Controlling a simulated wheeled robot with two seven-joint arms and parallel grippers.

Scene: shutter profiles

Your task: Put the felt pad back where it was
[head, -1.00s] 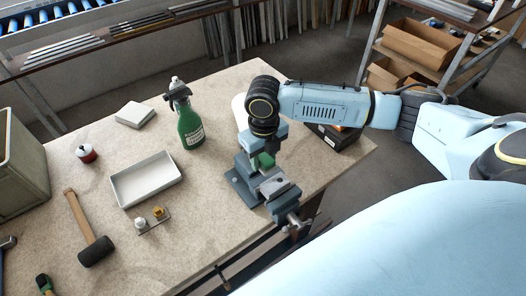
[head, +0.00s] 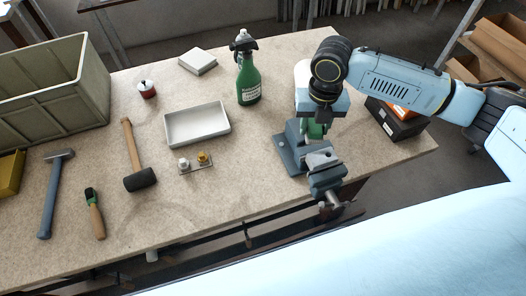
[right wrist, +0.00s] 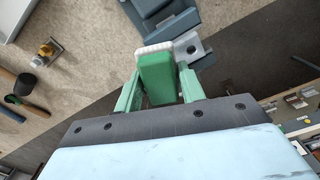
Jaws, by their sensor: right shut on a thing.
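My right gripper (head: 318,120) points down above the back part of the grey bench vise (head: 322,160). In the right wrist view its pale green fingers (right wrist: 160,88) are shut on a green block with a white fuzzy edge (right wrist: 157,78), which looks like the felt pad. In the head view the gripper hides most of the pad. In the right wrist view the vise (right wrist: 170,18) lies just beyond the pad; I cannot tell whether they touch. My left gripper is not in view.
On the bench (head: 240,190) are a white tray (head: 197,124), a green spray bottle (head: 248,80), a mallet (head: 133,155), a hammer (head: 55,195) and a green crate (head: 50,95). A dark box (head: 397,120) stands right of the vise. Bare bench lies left of the vise.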

